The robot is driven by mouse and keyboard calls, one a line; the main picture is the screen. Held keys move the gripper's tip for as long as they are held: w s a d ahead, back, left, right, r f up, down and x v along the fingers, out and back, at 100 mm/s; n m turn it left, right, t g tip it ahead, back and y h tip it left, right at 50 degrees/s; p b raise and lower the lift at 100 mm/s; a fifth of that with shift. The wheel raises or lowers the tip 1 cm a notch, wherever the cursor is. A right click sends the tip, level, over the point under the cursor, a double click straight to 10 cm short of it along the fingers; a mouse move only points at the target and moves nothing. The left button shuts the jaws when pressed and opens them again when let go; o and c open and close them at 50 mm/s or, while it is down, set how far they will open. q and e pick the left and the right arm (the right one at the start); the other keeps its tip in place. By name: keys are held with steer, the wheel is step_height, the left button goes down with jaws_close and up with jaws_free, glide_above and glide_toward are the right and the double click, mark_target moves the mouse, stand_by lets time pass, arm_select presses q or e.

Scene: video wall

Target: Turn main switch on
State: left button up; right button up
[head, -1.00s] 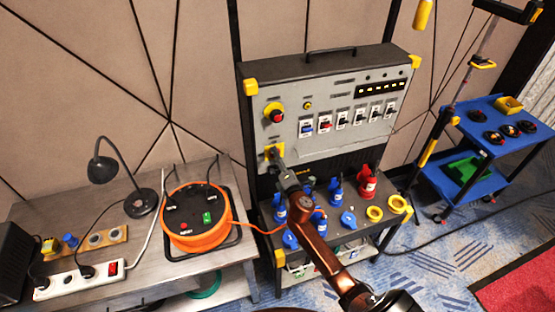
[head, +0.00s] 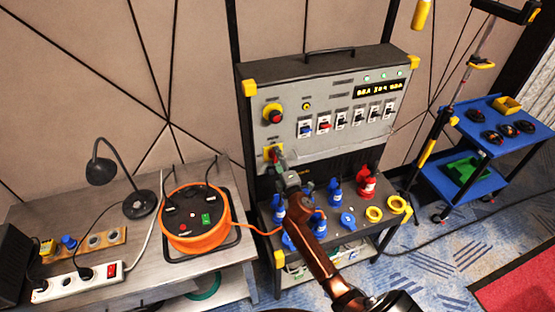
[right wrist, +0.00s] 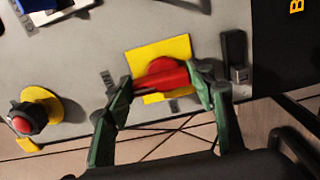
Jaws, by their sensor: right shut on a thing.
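The main switch is a red rotary handle (right wrist: 160,76) on a yellow plate (right wrist: 176,49), low on the left of the grey control panel. In the head view its yellow plate (head: 268,152) shows just above my right gripper (head: 283,168). In the right wrist view my right gripper (right wrist: 158,92) has its green fingers on both sides of the red handle, shut on it. The panel's display (head: 380,89) is lit with yellow characters, and green lamps (head: 384,75) glow above it. My left gripper is not in view.
A red emergency button (head: 274,115) and a row of breakers (head: 345,118) sit higher on the panel. Blue and red plugs (head: 366,183) stand on the shelf below. An orange cable reel (head: 196,238) is on the left table. A blue cart (head: 462,175) stands right.

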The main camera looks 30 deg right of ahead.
steer(key=o, duration=1.2)
steer(key=shift+c, duration=0.2)
steer(key=v, duration=1.2)
steer(key=shift+s+f, duration=0.1)
